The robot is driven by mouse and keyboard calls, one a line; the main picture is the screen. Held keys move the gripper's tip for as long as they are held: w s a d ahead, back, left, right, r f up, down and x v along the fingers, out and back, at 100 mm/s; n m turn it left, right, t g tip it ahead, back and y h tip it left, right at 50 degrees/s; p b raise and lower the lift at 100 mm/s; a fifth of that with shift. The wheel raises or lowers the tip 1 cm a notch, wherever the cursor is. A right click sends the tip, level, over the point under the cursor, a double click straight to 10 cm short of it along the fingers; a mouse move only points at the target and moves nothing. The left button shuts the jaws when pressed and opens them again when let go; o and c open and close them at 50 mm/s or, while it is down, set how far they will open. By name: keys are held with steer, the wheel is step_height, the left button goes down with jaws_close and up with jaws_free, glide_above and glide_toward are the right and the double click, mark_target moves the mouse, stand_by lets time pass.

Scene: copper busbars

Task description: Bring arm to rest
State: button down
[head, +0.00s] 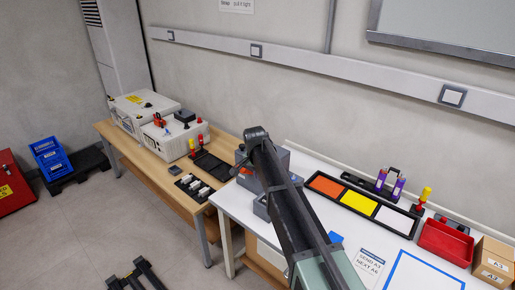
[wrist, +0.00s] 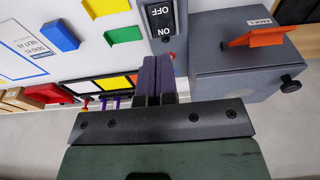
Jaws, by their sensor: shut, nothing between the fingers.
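My arm (head: 290,205) reaches up from the lower edge of the head view over the white table, and its top joint (head: 256,134) stands above the grey box. My gripper (wrist: 157,72) shows in the wrist view, its two dark purple fingers together with nothing held between them. The fingertips appear near a black OFF/ON switch (wrist: 161,20); I cannot tell whether they touch anything. In the head view the gripper cannot be made out clearly behind the arm.
A grey box (wrist: 235,55) with an orange lever (wrist: 262,36) is close to the gripper. The white table (head: 240,207) holds a tray with orange, yellow and white squares (head: 358,201) and a red bin (head: 446,240). A wooden table (head: 150,165) adjoins at left. The floor (head: 80,235) is partly open.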

steer(key=s+d+n, duration=0.3)
steer(key=s+d, duration=0.1)
steer(key=s, duration=0.6)
steer(key=s+d+n+g, duration=0.1)
steer(key=s+d, duration=0.3)
steer(key=s, duration=0.7)
steer(key=s+d+n+y, duration=0.1)
steer(key=s+d+n, duration=0.3)
steer(key=s, duration=0.6)
steer(key=shift+s+d+n, duration=0.15)
steer(key=shift+d+n, duration=0.15)
steer(key=shift+d, duration=0.3)
steer(key=shift+f, duration=0.15)
